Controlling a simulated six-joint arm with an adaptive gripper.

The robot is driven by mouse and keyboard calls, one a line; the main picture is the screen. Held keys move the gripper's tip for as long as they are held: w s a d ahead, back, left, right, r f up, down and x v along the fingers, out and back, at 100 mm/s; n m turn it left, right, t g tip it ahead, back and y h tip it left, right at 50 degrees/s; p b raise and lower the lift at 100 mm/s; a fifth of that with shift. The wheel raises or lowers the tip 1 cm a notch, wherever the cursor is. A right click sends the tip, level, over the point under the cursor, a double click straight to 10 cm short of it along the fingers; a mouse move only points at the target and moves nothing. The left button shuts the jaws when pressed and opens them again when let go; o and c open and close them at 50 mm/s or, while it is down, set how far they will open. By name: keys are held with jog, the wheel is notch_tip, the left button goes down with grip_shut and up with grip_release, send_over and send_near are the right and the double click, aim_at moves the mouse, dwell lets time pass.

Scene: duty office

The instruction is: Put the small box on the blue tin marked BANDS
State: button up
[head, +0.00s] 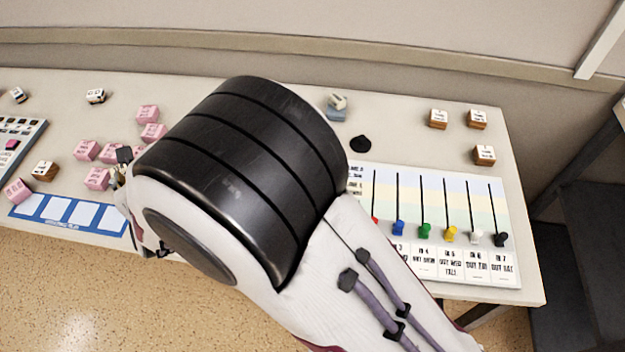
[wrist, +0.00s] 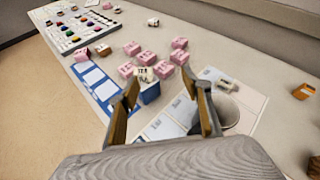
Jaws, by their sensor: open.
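A small white box (wrist: 147,74) with dark lettering sits on top of a blue tin (wrist: 151,93) in the wrist view. The tin's marking cannot be read. My gripper (wrist: 162,84) is open, with one finger on each side of the box and tin. I see no finger clearly pressing on the box, and the exact gap cannot be told. In the head view, my arm hides most of this spot, and only part of my gripper (head: 122,170) shows at its left edge.
Several pink boxes (head: 87,151) lie close by. A blue-edged strip (head: 68,212) runs along the front edge. A slider board (head: 437,205) and several wooden blocks (head: 484,154) are at the right.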

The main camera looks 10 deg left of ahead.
jog(key=w+d+r+n+h, duration=0.1)
jog(key=w+d+r+n, duration=0.3)
jog(key=d, duration=0.4)
jog(key=w+d+r+n+h, duration=0.1)
jog(key=w+d+r+n, duration=0.2)
jog(key=d+r, duration=0.3)
jog(key=d+r+n+g+h, duration=0.1)
jog(key=d+r+n, duration=0.15)
jog(key=d, duration=0.55)
jog(key=d+r+n, duration=0.2)
jog(key=d+n, duration=0.1)
jog(key=d, duration=0.5)
jog(key=s+d+r+n+g+h, duration=0.1)
jog(key=s+d+n+h, duration=0.15)
jog(key=d, duration=0.65)
jog(key=s+d+n+h, duration=0.1)
jog(key=s+d+n, duration=0.3)
jog(key=d, duration=0.4)
jog(key=s+d+f+n+g+h, duration=0.1)
jog(key=s+d+n, duration=0.5)
jog(key=s+d, duration=0.6)
jog(key=shift+s+d+f+g+h, duration=0.3)
jog(key=shift+s+d+f+h, duration=0.15)
jog(key=shift+h, duration=0.4)
